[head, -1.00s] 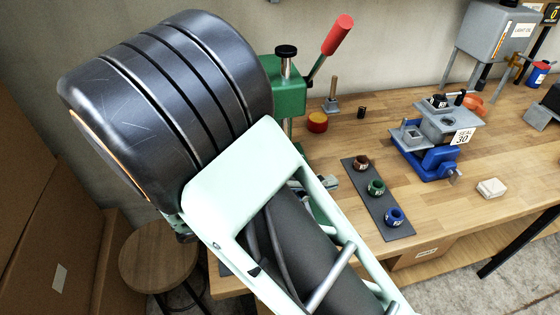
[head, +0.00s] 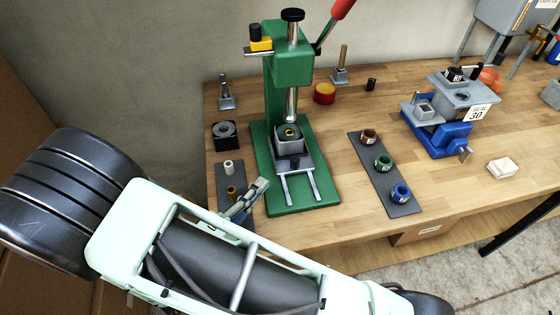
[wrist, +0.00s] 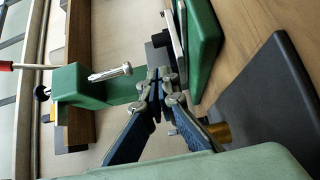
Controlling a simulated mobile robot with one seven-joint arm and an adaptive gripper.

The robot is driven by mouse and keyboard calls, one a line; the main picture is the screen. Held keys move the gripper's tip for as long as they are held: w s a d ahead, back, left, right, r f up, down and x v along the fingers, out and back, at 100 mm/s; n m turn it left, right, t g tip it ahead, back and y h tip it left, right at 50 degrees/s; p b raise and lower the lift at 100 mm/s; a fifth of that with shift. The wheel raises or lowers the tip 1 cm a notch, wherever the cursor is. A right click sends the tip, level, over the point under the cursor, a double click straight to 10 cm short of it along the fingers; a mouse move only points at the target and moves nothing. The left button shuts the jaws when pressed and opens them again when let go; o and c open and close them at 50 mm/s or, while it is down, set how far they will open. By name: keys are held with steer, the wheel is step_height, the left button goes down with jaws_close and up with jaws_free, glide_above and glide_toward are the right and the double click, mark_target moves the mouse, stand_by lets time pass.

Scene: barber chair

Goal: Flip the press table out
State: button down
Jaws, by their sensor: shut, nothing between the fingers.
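The green press (head: 288,70) stands at the back left of the bench, with a silver ram pointing down. Its table (head: 293,164) is a dark plate low on the green base, with two silver rails toward the front. A grey block with a ringed part (head: 290,135) sits on it under the ram. My gripper (head: 264,184) is shut and empty, just left of the base's front part; I cannot tell whether it touches. In the wrist view the fingertips (wrist: 163,76) are together near the green base (wrist: 206,45) and a silver rail (wrist: 176,30). The press body (wrist: 88,90) lies beyond.
A dark mat (head: 228,178) with small bushings lies under and behind my gripper. A black square block (head: 224,133) sits behind it. Another mat (head: 380,172) with three coloured rings lies right of the press.

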steer(key=p+x, duration=0.2)
steer(key=x, duration=0.8)
steer(key=shift+s+a+f, duration=0.1)
steer(key=shift+s+a, duration=0.05)
